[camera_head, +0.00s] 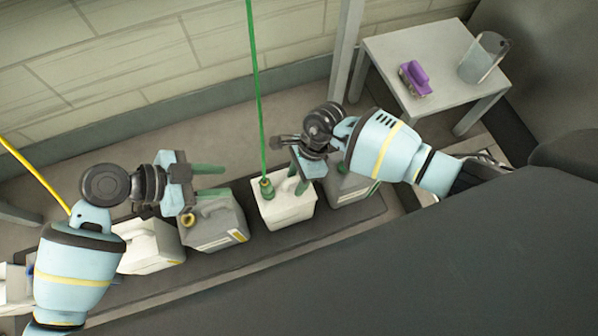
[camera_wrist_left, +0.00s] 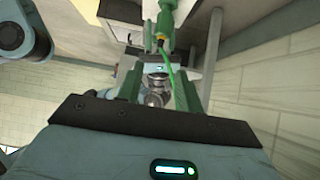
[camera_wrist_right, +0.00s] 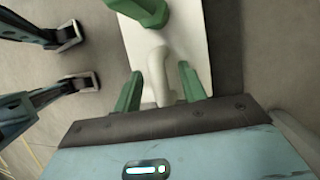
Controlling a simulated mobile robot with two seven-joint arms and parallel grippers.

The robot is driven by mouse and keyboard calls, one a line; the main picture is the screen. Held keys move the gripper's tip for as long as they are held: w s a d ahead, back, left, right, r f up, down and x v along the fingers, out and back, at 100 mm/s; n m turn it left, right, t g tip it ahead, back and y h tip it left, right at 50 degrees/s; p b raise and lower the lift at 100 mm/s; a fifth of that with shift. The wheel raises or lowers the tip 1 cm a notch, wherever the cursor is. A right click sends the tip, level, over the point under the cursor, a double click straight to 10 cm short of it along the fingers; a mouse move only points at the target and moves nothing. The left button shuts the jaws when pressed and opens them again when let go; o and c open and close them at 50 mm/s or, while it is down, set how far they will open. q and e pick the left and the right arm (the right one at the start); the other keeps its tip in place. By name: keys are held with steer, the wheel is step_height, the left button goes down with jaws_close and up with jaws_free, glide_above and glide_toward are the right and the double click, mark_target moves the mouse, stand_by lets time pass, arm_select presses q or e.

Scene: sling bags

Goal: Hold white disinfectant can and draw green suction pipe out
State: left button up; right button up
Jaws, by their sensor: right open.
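The white disinfectant can (camera_head: 285,211) stands in a row of cans, with a green fitting (camera_head: 266,188) on its top. The green suction pipe (camera_head: 257,95) rises nearly upright from that fitting and leaves the head view at the top. My right gripper (camera_head: 297,180) is open at the can's top; in the right wrist view the can's handle (camera_wrist_right: 160,72) lies between its parted fingers (camera_wrist_right: 161,72), with the green fitting (camera_wrist_right: 150,10) beyond. My left gripper (camera_head: 210,181) is open over the grey can, left of the pipe, its fingers pointing towards it. The pipe also shows in the left wrist view (camera_wrist_left: 169,68).
A grey can (camera_head: 213,230) with a yellow cap and a white can (camera_head: 150,248) stand to the left; another grey can (camera_head: 345,188) stands to the right. A small table (camera_head: 440,45) holds a purple object (camera_head: 415,78) and a clear beaker (camera_head: 484,57). A yellow hose (camera_head: 35,175) is at far left.

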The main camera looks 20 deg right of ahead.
mark_target(265, 183)
jaws_close()
arm_select(q)
steer(key=shift+o, duration=1.4)
steer(key=d+y, duration=0.1)
steer(key=d+f+g+y, duration=0.1)
steer(key=d, duration=0.1)
steer(key=s+d+f+y, duration=0.1)
steer(key=d, duration=0.1)
steer(key=shift+d+f+m+g, duration=0.15)
steer(key=shift+d+m+g, duration=0.05)
steer(key=shift+m+g, duration=0.1)
steer(key=d+y, duration=0.1)
steer(key=y, duration=0.1)
steer(key=d+y, duration=0.2)
steer(key=y, duration=0.1)
steer(key=shift+w+d+f, duration=0.1)
steer(key=shift+f, duration=0.05)
steer(key=shift+w+d+r+t+y, duration=0.2)
steer(key=shift+r+t+y, duration=0.15)
steer(key=shift+y, duration=0.25)
steer(key=shift+w+d+r+t+y, duration=0.2)
steer(key=shift+t+y, duration=0.25)
steer(key=shift+y, duration=0.15)
steer(key=shift+f, duration=4.5)
